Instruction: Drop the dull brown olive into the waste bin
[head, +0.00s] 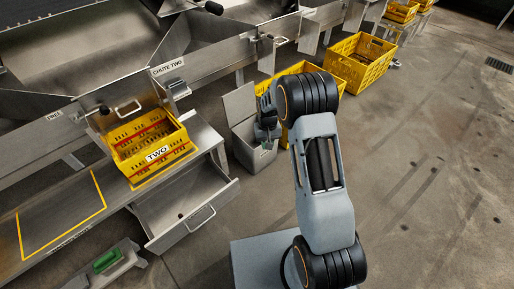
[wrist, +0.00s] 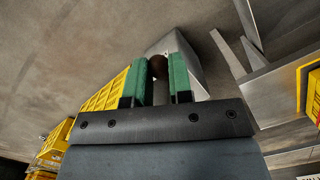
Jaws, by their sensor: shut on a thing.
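The dull brown olive (wrist: 158,67) shows in the wrist view between the green finger pads of my gripper (wrist: 159,82), which is shut on it. In the head view my gripper (head: 267,130) points down over the grey waste bin (head: 258,158). The bin's lid (head: 239,104) stands raised at its back left. I cannot make out the olive in the head view. The bin (wrist: 190,58) also shows in the wrist view, just beyond the fingertips.
A yellow crate (head: 157,142) labelled TWO stands on the metal bench at left, above an open drawer (head: 187,208). More yellow crates (head: 360,64) stand on the floor at the back, one close behind the bin. The concrete floor at right is clear.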

